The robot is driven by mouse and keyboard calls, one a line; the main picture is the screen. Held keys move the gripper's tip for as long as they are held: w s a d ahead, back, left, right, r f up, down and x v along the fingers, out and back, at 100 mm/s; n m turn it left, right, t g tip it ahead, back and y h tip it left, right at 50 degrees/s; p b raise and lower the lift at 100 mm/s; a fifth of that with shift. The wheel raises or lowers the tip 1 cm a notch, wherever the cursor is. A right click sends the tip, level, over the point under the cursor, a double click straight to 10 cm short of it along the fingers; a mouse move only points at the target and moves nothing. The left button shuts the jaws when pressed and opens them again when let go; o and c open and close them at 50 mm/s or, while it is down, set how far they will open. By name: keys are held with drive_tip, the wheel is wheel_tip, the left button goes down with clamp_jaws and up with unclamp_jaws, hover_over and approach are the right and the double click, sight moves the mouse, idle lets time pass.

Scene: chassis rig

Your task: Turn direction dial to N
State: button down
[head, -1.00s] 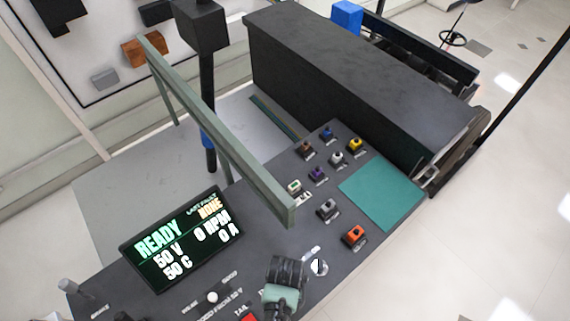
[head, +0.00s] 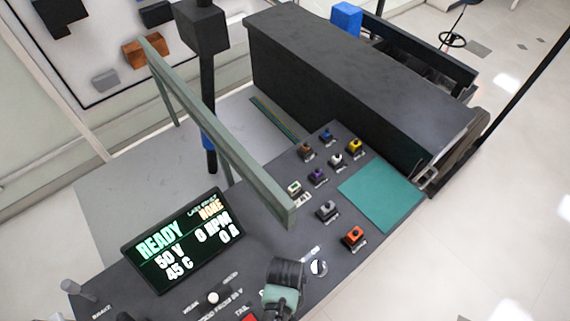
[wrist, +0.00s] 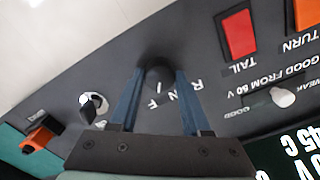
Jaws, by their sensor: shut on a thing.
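The direction dial (wrist: 158,72) is a dark round knob on the sloping dark panel, with the letters R, N and F beside it, upside down in the wrist view. My gripper (wrist: 160,82) has its two blue-grey fingers on either side of the knob and is shut on it. I cannot tell which letter the dial points at. In the head view my gripper (head: 284,292) is at the panel's lower edge and hides the dial. The lit screen (head: 180,240) reads READY, 50 V, 45 C, 0 RPM, 0 A, and last fault NONE.
A key switch (wrist: 93,103) sits beside the dial, with an orange switch (wrist: 38,138) beyond it. A red TAIL switch (wrist: 238,33) and a white-knobbed lever (wrist: 282,97) are on the other side. A green rail (head: 215,130) stands over the panel.

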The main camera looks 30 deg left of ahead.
drive_tip(key=n+p, duration=0.1)
drive_tip(key=n, duration=0.5)
drive_tip(key=shift+p, duration=0.35)
drive_tip(key=shift+n, duration=0.3)
drive_tip(key=shift+c, duration=1.8)
unclamp_jaws()
drive_tip(key=shift+r, duration=0.15)
wheel_tip(320, 180, up, 13)
